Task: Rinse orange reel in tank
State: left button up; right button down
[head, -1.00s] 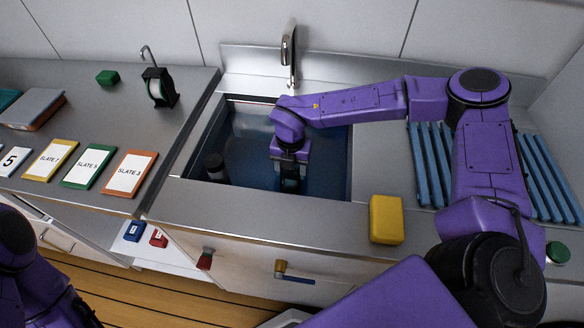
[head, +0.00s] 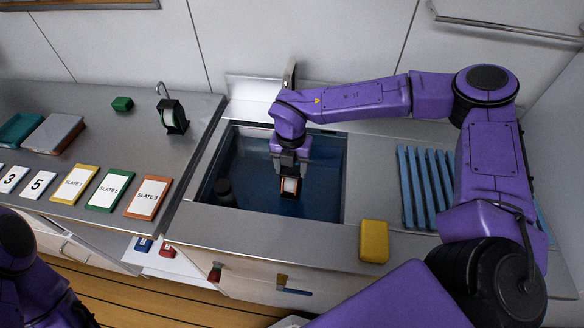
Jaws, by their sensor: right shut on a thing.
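My right gripper (head: 290,174) reaches down over the sink tank (head: 251,165). It is shut on the orange reel (head: 290,187), which shows as a small orange-edged piece with a pale middle between the fingers. The tank holds dark blue water. I cannot tell whether the reel touches the water. My left arm shows only at the lower left edge; its gripper is out of view.
A yellow block (head: 374,241) sits on the front right edge. A blue slatted rack (head: 427,186) lies right. Slates, including an orange one (head: 148,197), and a black tape holder (head: 173,116) are on the left counter.

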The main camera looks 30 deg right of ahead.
notch_tip(320, 180, up, 14)
jog(key=p, duration=1)
jog(key=shift+r, duration=0.15)
